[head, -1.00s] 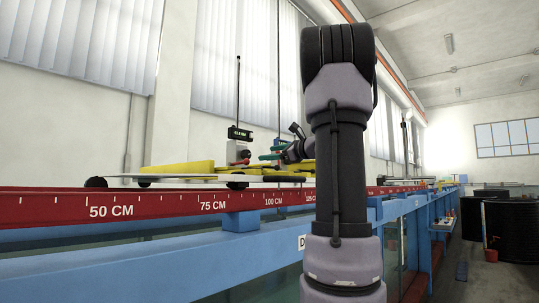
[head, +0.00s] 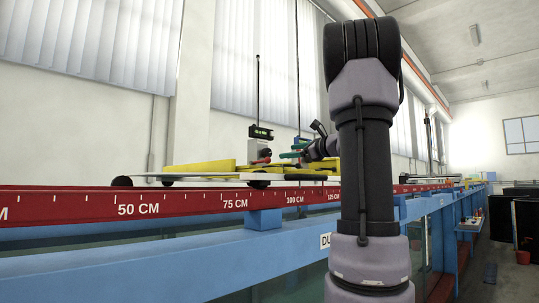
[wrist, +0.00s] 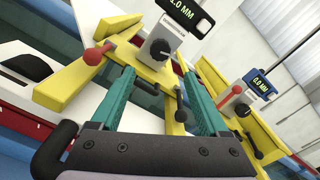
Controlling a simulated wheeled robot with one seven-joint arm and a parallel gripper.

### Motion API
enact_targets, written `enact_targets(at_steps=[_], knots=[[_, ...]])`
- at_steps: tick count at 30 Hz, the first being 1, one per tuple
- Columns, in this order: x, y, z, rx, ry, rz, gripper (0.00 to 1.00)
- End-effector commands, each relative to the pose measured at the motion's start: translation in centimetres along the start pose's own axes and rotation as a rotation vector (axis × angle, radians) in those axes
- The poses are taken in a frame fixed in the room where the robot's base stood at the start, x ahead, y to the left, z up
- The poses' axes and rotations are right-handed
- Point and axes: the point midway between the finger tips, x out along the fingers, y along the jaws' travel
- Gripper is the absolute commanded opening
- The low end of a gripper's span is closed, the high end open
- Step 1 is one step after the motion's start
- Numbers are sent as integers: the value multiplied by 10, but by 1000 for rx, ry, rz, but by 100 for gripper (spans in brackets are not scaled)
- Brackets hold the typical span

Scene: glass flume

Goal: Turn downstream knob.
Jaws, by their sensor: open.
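A point gauge with a black-framed display (wrist: 187,12) stands on a yellow carriage (wrist: 70,82) in the wrist view. In the head view the gauge (head: 261,132) stands just left of my gripper (head: 284,150), and the knob cannot be made out.
A second gauge with a blue-framed display (wrist: 258,83) and black knob (wrist: 242,110) stands to the right. Red-ended levers (wrist: 95,55) stick out beside the gauges. The red scale rail (head: 180,204) and blue flume frame (head: 265,220) run along the front.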

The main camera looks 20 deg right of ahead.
Motion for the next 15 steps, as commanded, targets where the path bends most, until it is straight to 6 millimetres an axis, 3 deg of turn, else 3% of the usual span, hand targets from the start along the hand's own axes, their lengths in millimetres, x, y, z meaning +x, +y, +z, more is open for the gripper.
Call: enact_targets(at_steps=[9, 15], knots=[[1, 1, 7, 438, -1, 2, 78], [16, 1, 7, 490, 1, 2, 78]])
